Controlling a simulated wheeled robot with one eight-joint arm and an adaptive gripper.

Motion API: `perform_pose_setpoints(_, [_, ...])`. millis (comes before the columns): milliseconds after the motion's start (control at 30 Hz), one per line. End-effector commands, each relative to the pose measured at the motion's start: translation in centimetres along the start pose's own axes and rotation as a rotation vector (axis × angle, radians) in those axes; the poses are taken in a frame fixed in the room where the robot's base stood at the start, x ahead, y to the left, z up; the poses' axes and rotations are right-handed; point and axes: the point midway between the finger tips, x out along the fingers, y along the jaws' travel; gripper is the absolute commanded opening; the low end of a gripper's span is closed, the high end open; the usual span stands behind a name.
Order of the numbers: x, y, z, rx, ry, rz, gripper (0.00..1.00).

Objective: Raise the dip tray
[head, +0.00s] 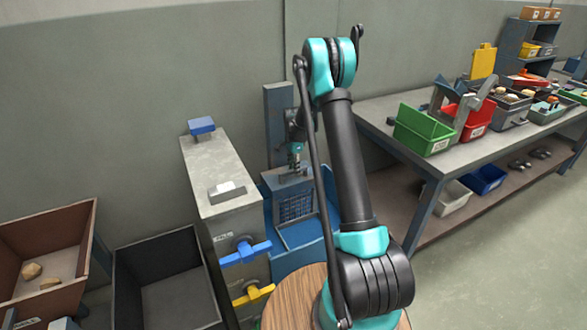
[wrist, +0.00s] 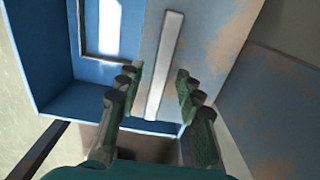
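A blue unit with a dark grid panel (head: 296,207) and a blue tray-like front (head: 298,243) stands behind my arm in the head view. I cannot tell for sure which part is the dip tray. My gripper (head: 294,165) points down over the unit's top, partly hidden by my arm. In the wrist view my gripper (wrist: 157,74) is open, its fingers on either side of a pale straight bar (wrist: 168,50) on a worn grey-blue panel (wrist: 215,35). I cannot tell whether they touch it. A blue-walled recess (wrist: 62,88) lies at left.
A grey cabinet (head: 217,165) with a blue handle (head: 245,252) and a yellow handle (head: 253,293) stands left of the unit. A black bin (head: 165,255) and a brown bin (head: 45,235) are farther left. A workbench (head: 385,108) with several bins is at right; floor is clear there.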

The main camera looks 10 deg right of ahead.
Motion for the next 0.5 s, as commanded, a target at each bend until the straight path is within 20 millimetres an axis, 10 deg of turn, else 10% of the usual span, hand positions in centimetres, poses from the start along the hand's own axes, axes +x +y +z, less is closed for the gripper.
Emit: perform_pose_setpoints(500, [-0.04,-0.01,0.00,0.000,0.000,0.000,0.00])
